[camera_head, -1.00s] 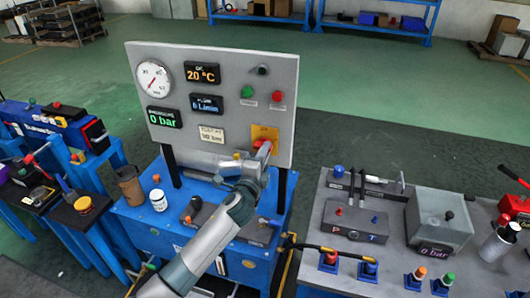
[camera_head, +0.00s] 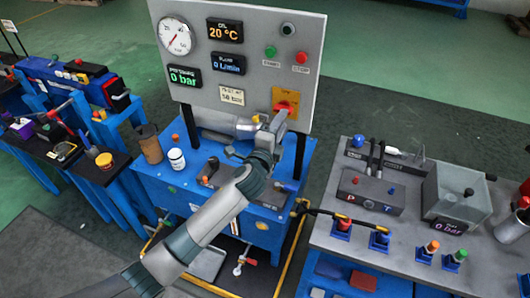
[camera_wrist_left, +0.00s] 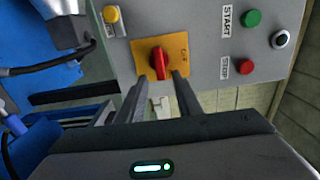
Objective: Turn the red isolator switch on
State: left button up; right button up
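The red isolator switch (camera_head: 284,106) sits on a yellow plate (camera_head: 286,96) low on the right of the grey control panel. In the left wrist view the red knob (camera_wrist_left: 159,62) shows on its yellow plate (camera_wrist_left: 176,48), just beyond my fingertips. My left gripper (camera_head: 279,121) is right in front of the switch in the head view. In the left wrist view its two fingers (camera_wrist_left: 158,82) are apart, with nothing clearly held between them. I cannot tell whether the fingertips reach around the knob. My right gripper is not in view.
The grey panel (camera_head: 262,60) carries a gauge, displays, a green start button (camera_head: 270,51) and a red stop button (camera_head: 302,57). A white jar (camera_head: 177,160) and a brown cup (camera_head: 149,145) stand on the blue bench below. A grey table (camera_head: 330,226) with several fittings stands right.

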pick_arm(q)
jog(key=b+v, duration=0.2)
jog(key=v, duration=1.1)
jog(key=shift+s+b, duration=0.15)
jog(key=shift+b, duration=0.25)
